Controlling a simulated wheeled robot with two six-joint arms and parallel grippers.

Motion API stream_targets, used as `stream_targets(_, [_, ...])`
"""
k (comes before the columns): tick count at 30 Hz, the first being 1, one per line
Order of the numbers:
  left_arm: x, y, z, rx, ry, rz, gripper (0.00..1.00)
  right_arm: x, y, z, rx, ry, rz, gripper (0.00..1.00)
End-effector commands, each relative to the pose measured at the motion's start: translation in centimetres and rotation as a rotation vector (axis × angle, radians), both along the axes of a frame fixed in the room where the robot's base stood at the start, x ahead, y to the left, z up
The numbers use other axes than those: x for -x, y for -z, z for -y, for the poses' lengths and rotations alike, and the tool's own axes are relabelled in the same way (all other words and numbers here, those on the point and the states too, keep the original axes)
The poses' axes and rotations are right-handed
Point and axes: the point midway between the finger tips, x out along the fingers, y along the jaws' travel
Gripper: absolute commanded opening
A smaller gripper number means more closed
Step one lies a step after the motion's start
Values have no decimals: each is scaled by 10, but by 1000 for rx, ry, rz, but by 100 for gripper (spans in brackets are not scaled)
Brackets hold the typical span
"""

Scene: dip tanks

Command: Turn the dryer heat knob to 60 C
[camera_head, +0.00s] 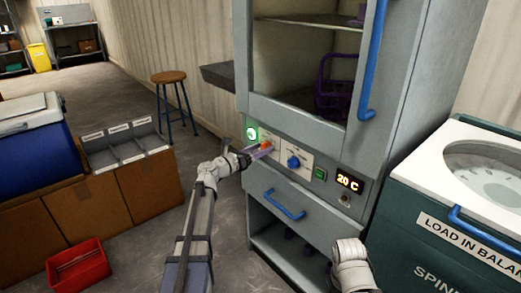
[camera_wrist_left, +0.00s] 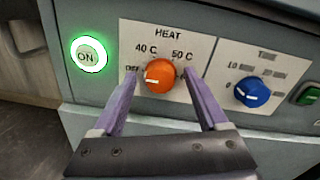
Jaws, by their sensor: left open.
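The orange heat knob (camera_wrist_left: 159,77) sits on a white plate marked HEAT, with 40 C and 50 C printed above it. Its white mark points left, toward a label partly covered by a finger. My left gripper (camera_wrist_left: 160,82) is open, with one purple finger on each side of the knob; I cannot tell whether they touch it. In the head view the left gripper (camera_head: 264,150) is at the dryer (camera_head: 330,150) panel and mostly hides the knob. The label right of the knob is partly hidden by the other finger. The display (camera_head: 347,182) reads 20 C.
The blue time knob (camera_wrist_left: 252,91) and a green button (camera_head: 320,173) are to the right. A lit green ON light (camera_wrist_left: 88,54) is to the left. Below are a drawer with a blue handle (camera_head: 284,205) and, at floor left, a red crate (camera_head: 77,268).

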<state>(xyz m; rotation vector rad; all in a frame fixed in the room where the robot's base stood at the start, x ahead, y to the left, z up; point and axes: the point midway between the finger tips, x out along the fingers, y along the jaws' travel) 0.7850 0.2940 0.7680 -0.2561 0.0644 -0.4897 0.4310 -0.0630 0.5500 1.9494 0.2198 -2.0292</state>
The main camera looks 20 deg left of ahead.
Motion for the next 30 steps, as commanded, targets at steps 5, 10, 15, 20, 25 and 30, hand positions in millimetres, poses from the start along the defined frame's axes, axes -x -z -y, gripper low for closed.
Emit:
stream_targets(5, [0, 0, 0, 0, 0, 0, 76, 0, 0, 0, 0, 0, 0, 50])
stream_targets(10, [0, 0, 0, 0, 0, 0, 59, 0, 0, 0, 0, 0, 0, 50])
stream_targets(15, [0, 0, 0, 0, 0, 0, 40, 0, 0, 0, 0, 0, 0, 50])
stream_targets(20, [0, 0, 0, 0, 0, 0, 22, 0, 0, 0, 0, 0, 0, 50])
stream_targets(25, [0, 0, 0, 0, 0, 0, 3, 0, 0, 0, 0, 0, 0, 50])
stream_targets(30, [0, 0, 0, -1, 0, 0, 0, 0, 0, 0, 0, 0, 0, 50])
